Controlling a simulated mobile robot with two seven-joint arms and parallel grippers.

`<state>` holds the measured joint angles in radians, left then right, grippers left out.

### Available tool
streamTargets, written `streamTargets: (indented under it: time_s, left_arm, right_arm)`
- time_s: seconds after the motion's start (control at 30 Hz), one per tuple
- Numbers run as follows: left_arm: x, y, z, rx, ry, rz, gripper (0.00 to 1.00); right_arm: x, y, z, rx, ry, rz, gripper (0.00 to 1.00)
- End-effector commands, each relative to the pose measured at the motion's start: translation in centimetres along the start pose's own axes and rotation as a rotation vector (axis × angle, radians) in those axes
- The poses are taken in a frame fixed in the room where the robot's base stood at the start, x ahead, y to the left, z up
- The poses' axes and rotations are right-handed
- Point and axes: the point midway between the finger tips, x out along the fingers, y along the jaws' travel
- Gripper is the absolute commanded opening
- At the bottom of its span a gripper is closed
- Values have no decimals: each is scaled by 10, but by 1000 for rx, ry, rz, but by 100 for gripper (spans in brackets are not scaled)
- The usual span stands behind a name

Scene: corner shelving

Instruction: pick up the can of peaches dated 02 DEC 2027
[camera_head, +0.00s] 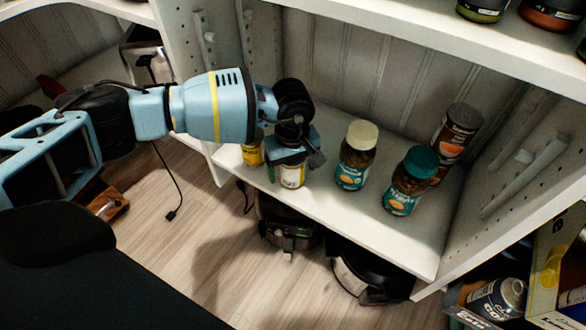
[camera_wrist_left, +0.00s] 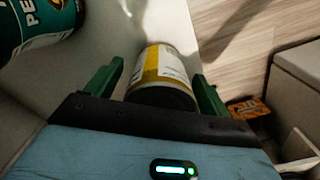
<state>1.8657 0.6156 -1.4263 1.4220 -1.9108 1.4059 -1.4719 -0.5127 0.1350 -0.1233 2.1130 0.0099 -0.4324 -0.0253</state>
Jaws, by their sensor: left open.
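My left gripper (camera_head: 291,158) is open over the shelf board, and its fingers (camera_wrist_left: 158,72) also show in the left wrist view. A can with a white and yellow label (camera_head: 292,176) stands at the shelf's front, just below the gripper. In the left wrist view a white and yellow can (camera_wrist_left: 165,72) lies between the two green fingers, with a gap at its sides. No date can be read on it, and I cannot tell if it holds peaches. A yellow can (camera_head: 252,153) stands to the left, partly hidden by my gripper. My right gripper is out of view.
Two teal-labelled jars, one cream-lidded (camera_head: 356,155) and one green-lidded (camera_head: 408,182), stand right of the gripper. A brown can (camera_head: 457,130) stands behind them. An upper shelf (camera_head: 440,45) overhangs. Dark appliances (camera_head: 365,275) sit below the shelf board (camera_head: 335,212).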

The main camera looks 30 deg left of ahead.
Motion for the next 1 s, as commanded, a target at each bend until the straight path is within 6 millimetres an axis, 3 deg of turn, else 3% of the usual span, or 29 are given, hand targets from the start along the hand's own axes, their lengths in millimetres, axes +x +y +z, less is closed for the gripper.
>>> streamTargets:
  time_s: [0.17, 0.6, 1.0]
  left_arm:
    - [-1, 0, 0, 0, 0, 1, 80]
    - [-1, 0, 0, 0, 0, 1, 23]
    - [-10, 1, 0, 0, 1, 4, 23]
  right_arm:
    - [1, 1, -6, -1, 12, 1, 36]
    - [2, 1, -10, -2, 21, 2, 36]
    - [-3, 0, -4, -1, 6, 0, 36]
